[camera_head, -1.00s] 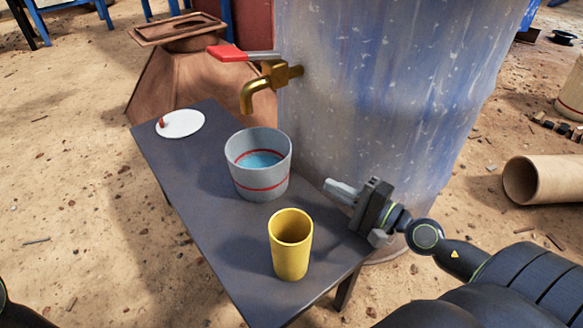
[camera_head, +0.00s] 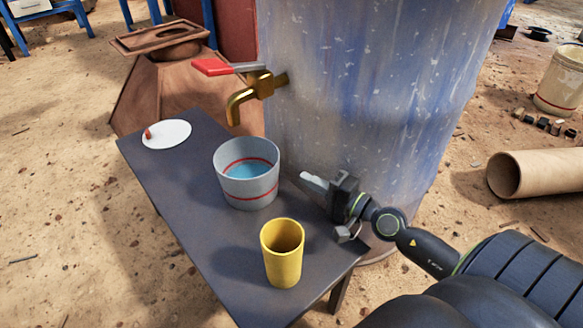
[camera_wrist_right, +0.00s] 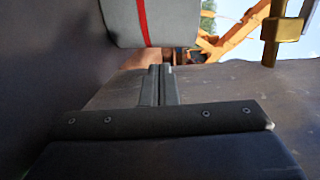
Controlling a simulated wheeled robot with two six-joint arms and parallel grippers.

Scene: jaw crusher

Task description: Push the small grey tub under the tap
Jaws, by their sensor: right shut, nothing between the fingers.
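The small grey tub (camera_head: 250,190) has red bands and something blue inside, and stands upright on the dark table. In the head view it is just below the brass tap (camera_head: 238,103), whose spout ends above its far rim; I cannot tell whether the spout is directly over it. My right gripper (camera_head: 305,178) is shut and empty, low over the table to the right of the tub, its tips pointing at it with a small gap. In the right wrist view the tub (camera_wrist_right: 170,22) is ahead of the shut fingers (camera_wrist_right: 160,70) and the tap (camera_wrist_right: 282,32) is at upper right.
A yellow cup (camera_head: 283,258) stands on the table (camera_head: 205,248) nearer me, close to my right gripper. A white disc (camera_head: 168,134) with a small reddish piece lies at the far left end. The big blue-grey drum (camera_head: 350,100) carries the tap and its red lever (camera_head: 212,67).

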